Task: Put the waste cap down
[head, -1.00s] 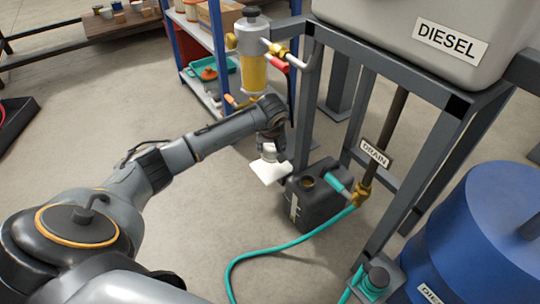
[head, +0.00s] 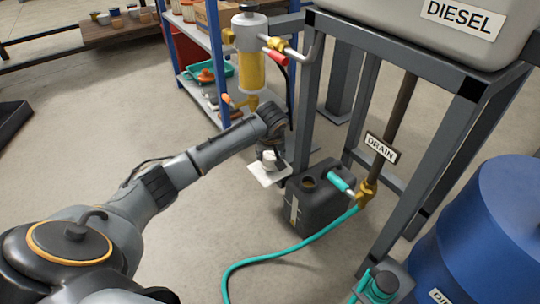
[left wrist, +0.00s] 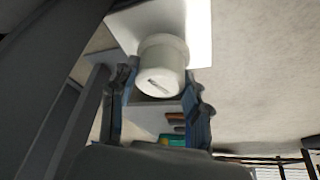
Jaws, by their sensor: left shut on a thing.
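The waste cap (head: 269,161) is a small white cylinder. My left gripper (head: 270,154) is shut on it, beside and above the dark waste can (head: 322,205). The left wrist view shows the cap (left wrist: 163,67) between the two blue-grey fingers (left wrist: 160,100), with a slot in its face. A flat white plate (head: 267,176) lies just under or against the cap; it also shows in the left wrist view (left wrist: 200,30). I cannot tell whether cap and plate touch. The can's round neck is uncovered. My right gripper is not in view.
The steel frame (head: 310,100) with the diesel tank (head: 400,30) stands to the right, a blue drum (head: 480,240) at lower right. A blue shelf rack (head: 215,60) is behind.

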